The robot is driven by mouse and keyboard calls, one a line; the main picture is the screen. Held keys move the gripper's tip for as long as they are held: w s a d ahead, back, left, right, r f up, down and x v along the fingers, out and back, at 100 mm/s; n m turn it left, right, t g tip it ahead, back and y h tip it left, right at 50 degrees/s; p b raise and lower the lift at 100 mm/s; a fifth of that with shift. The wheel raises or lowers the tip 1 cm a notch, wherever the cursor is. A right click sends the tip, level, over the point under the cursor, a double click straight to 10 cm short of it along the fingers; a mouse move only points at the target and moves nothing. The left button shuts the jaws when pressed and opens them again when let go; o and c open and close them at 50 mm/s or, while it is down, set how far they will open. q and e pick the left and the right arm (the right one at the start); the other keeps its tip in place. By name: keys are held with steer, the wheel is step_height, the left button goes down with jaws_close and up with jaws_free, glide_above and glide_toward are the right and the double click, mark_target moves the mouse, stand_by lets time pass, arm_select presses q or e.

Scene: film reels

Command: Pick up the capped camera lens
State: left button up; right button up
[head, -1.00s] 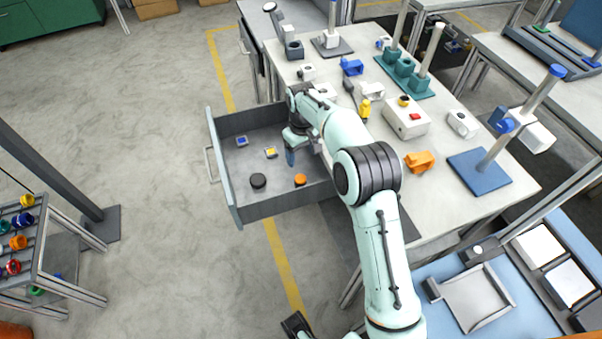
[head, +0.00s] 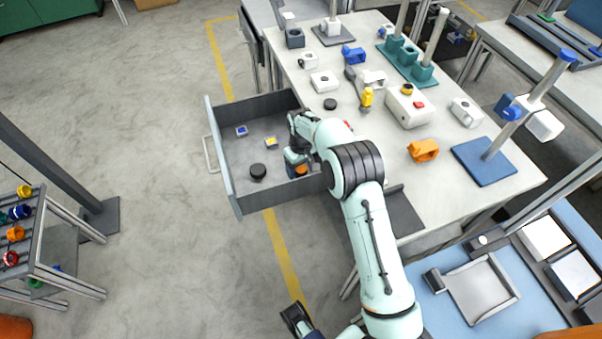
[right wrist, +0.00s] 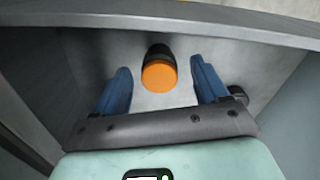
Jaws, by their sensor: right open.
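The capped lens, a short black cylinder with an orange cap (head: 301,171), stands in the open grey drawer (head: 238,205), near its front right side. My right gripper (head: 296,168) is over it, partly hiding it in the head view. In the right wrist view the orange cap (right wrist: 159,77) lies between the two blue fingers (right wrist: 160,68), which are open with a gap on each side. A dark part at the bottom edge, likely my left gripper (head: 298,319), is cut off, and its jaws cannot be made out.
The drawer also holds a black round piece (head: 258,171), a small blue-topped piece (head: 241,131) and a yellow-topped piece (head: 270,142). The drawer walls stand close around my right gripper. The table (head: 440,185) beside it carries several parts, including an orange block (head: 423,150).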

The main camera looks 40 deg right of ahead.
steer(key=shift+f, duration=0.6)
steer(key=c, duration=1.2)
steer(key=shift+r, duration=0.1)
